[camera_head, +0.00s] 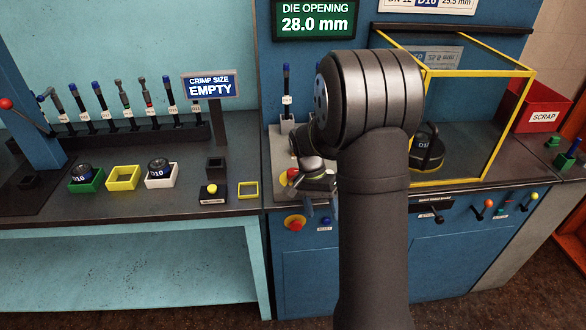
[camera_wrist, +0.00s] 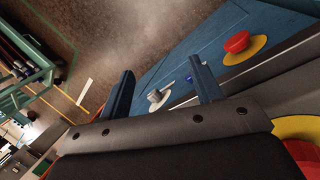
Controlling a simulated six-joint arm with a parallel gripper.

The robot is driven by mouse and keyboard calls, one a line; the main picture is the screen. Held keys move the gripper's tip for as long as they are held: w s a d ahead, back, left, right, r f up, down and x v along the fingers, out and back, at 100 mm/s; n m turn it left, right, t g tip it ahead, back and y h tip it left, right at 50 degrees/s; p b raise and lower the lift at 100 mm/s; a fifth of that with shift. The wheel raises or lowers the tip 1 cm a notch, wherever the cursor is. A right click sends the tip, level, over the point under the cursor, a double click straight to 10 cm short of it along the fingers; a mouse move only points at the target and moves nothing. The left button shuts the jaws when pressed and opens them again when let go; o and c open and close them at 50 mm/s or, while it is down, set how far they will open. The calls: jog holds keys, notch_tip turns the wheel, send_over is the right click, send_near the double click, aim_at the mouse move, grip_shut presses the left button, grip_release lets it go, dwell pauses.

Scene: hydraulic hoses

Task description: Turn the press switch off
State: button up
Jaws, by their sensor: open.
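On the blue front panel of the press, a small grey knob (camera_wrist: 155,96), which looks like the press switch, shows between my fingers in the wrist view, beyond them and apart from them. Its setting is too small to tell. In the head view the knob is hidden behind my arm. My gripper (camera_head: 320,205) hangs at the front edge of the press counter, above the panel. In the wrist view my gripper (camera_wrist: 161,66) has its two dark blue fingers wide apart, with nothing held between them.
A red mushroom button (camera_head: 295,222) on a yellow plate and a blue button (camera_head: 325,222) sit left of the knob. Another red-and-yellow button (camera_head: 291,176) is on the counter close to my gripper. A yellow-framed guard (camera_head: 470,182) stands right of my arm.

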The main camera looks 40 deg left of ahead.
aim_at(293, 171)
jog(key=shift+m+y, duration=0.8)
jog(key=shift+m, duration=0.1)
jog(key=w+a+r, duration=0.1)
jog(key=a+r, duration=0.1)
jog(key=r, duration=0.1)
jog(key=w+a+r, duration=0.1)
jog(key=a+r, duration=0.2)
jog(key=w+a+r, duration=0.1)
jog(key=a+r, duration=0.1)
jog(key=r, duration=0.1)
jog(key=shift+a+r, duration=0.25)
jog(key=shift+r, duration=0.1)
jog(key=w+a+r+m+y, duration=0.15)
jog(key=a+r, duration=0.45)
jog(key=r, duration=0.6)
jog(key=shift+y, duration=0.35)
notch_tip(293, 171, down, 17)
jog(key=shift+a+f, duration=0.1)
jog(key=c, duration=1)
